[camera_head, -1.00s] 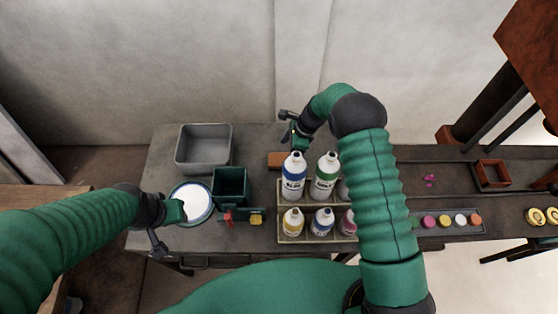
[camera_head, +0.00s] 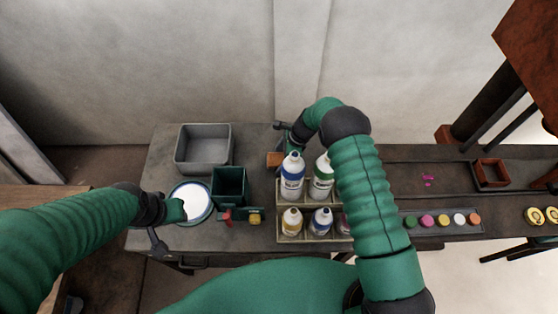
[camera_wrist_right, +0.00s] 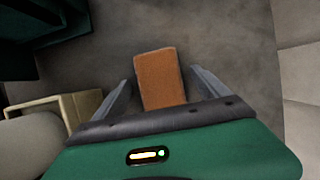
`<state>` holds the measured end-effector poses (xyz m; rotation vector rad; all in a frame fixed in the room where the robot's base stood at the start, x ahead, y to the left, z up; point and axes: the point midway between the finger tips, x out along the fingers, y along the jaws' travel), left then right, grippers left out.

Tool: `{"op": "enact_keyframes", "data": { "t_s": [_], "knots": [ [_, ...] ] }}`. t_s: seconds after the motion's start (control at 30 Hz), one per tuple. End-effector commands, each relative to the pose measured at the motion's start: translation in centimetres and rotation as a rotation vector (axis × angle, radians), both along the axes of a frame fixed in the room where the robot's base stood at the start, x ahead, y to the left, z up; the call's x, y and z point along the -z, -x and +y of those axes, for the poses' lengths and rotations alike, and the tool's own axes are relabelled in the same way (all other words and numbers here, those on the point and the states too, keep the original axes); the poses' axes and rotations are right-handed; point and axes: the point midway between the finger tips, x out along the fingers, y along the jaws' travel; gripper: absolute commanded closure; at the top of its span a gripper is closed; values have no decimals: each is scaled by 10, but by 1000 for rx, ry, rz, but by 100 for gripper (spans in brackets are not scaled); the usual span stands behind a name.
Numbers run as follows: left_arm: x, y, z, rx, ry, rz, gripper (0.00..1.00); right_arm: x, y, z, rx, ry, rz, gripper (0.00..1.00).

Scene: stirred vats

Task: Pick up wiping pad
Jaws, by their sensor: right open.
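The wiping pad is an orange-brown block (camera_head: 274,159) lying on the grey table behind the bottle rack. In the right wrist view the pad (camera_wrist_right: 160,78) lies between the two fingers of my open right gripper (camera_wrist_right: 162,88), with a gap on each side. In the head view my right gripper (camera_head: 282,142) is low beside the pad, and its fingers are partly hidden by my arm. My left gripper (camera_head: 168,228) is beside the white-filled round vat (camera_head: 191,203); its fingers are too unclear to read.
A rack (camera_head: 290,237) with several bottles stands just in front of the pad. A grey tub (camera_head: 203,150) and a dark green bin (camera_head: 230,185) stand to the left. Several coloured pots (camera_head: 443,221) and a small red-brown box (camera_head: 491,174) are to the right.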

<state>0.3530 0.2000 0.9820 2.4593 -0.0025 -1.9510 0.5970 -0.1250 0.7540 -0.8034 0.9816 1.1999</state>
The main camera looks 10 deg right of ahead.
Motion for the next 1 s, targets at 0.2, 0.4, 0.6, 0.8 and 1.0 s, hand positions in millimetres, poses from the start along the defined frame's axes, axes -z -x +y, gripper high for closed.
{"op": "enact_keyframes", "data": {
  "t_s": [0.2, 0.4, 0.6, 0.8, 1.0],
  "knots": [
    [1, 0, 0, 0, 0, 0, 64, 1, 0, 0, 0, 1, 0, 29],
    [1, 0, 0, 0, 0, 0, 64, 1, 0, 0, 0, 0, 0, 55],
    [1, 0, 0, 0, 0, 0, 64, 1, 0, 0, 0, 0, 0, 81],
    [0, 0, 0, 0, 0, 0, 64, 0, 0, 0, 0, 0, -1, 87],
    [-2, 0, 0, 0, 0, 0, 64, -28, -2, 0, 0, 0, -5, 87]
  ]
}}
